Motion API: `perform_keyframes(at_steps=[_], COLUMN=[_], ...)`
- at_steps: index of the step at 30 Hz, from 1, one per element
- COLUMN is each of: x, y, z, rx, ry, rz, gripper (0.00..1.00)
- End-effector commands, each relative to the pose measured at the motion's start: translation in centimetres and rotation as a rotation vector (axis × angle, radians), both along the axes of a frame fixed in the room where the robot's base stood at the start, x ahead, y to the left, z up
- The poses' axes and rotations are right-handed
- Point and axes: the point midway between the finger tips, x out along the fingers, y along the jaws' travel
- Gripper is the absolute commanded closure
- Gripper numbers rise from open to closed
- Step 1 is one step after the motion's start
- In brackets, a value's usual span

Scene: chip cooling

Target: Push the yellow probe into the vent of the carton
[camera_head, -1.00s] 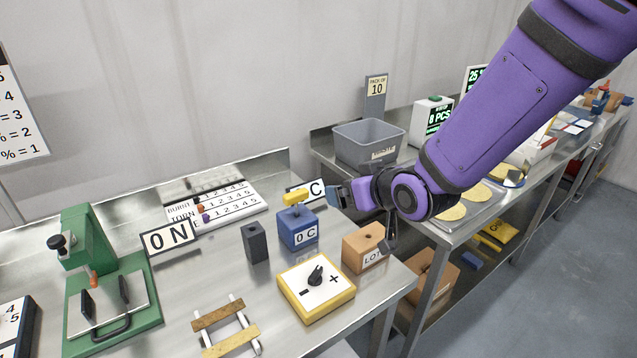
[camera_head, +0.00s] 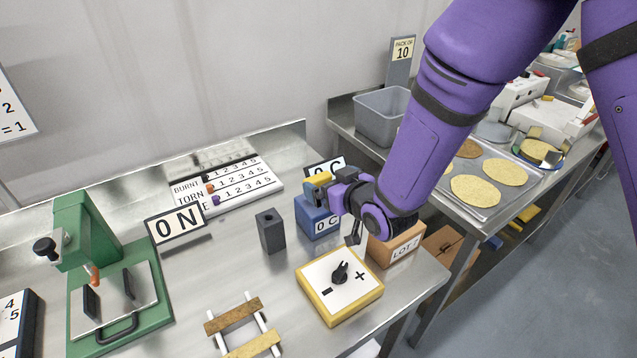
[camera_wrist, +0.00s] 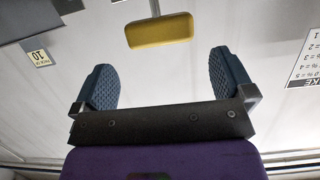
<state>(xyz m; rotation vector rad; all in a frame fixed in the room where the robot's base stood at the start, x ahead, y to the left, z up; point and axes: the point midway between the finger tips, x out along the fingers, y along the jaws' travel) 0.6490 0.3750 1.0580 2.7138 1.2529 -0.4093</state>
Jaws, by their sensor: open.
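The yellow probe (camera_head: 317,179) stands with its handle up in the blue block (camera_head: 308,219) marked "0 C". In the wrist view the probe's yellow handle (camera_wrist: 160,30) lies crosswise just beyond the fingertips, centred between them. My gripper (camera_head: 326,190) is open, with nothing between its fingers (camera_wrist: 163,68). It is level with the handle and close to its right side. The brown carton (camera_head: 400,246) labelled "LOT 7" stands on the bench below and to the right of my gripper. My arm hides part of its top, and I cannot make out the vent.
A yellow dial box (camera_head: 340,305) sits in front of the carton. A dark block (camera_head: 270,231) stands left of the blue block, and a "0 C" sign (camera_head: 324,167) behind it. A green press (camera_head: 88,235) is far left. A grey bin (camera_head: 381,116) stands on the other table.

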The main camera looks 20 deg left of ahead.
Motion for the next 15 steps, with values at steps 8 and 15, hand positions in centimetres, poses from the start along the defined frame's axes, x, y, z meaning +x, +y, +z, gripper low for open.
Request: perform_keyframes(at_steps=[8, 15], x=[1.3, 3.0], y=[1.7, 3.7], z=[-1.2, -2.2], rx=[-0.002, -0.002], ry=[0.001, 0.000], rz=[0.000, -0.001], gripper=[0.00, 0.00])
